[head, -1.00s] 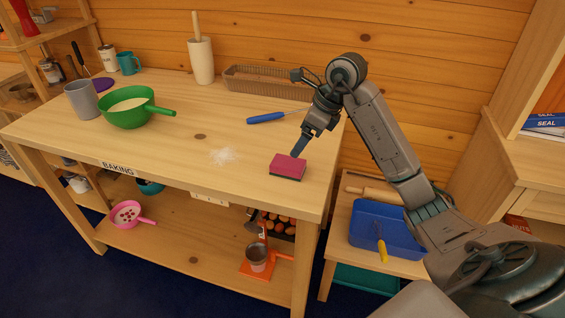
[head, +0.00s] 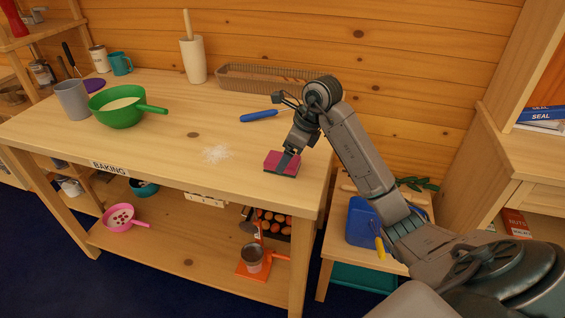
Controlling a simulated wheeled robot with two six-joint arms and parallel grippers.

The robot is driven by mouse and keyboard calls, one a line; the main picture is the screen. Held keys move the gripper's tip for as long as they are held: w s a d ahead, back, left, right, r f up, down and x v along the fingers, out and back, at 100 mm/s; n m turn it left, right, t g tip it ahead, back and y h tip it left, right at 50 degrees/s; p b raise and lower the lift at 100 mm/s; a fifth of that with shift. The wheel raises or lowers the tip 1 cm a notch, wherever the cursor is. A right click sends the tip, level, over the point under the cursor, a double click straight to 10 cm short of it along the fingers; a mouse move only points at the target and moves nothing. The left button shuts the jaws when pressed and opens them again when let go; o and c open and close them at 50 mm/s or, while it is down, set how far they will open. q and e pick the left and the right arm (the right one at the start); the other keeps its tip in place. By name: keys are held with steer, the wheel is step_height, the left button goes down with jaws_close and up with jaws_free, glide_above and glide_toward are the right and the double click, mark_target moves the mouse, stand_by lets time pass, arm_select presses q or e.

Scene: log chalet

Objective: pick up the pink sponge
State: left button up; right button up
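The pink sponge (head: 274,160), with a dark underside, lies flat on the wooden table near its right front corner. My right gripper (head: 288,162) points down at the sponge, its fingers over the sponge's right part. The fingers overlap the sponge in this view, and I cannot tell whether they are closed on it. The sponge appears to rest on the tabletop. My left gripper is not in view.
White powder (head: 217,153) lies left of the sponge. A blue-handled tool (head: 260,116) and a wicker basket (head: 262,80) are behind it. A green pan (head: 120,110) stands at the left. A blue bin (head: 360,222) sits on a lower side table.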

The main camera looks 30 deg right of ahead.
steer(key=shift+x, duration=1.3)
steer(key=c, duration=1)
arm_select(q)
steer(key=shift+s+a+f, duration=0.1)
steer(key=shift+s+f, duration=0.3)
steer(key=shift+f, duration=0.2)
arm_select(e)
steer(key=shift+c, duration=0.3)
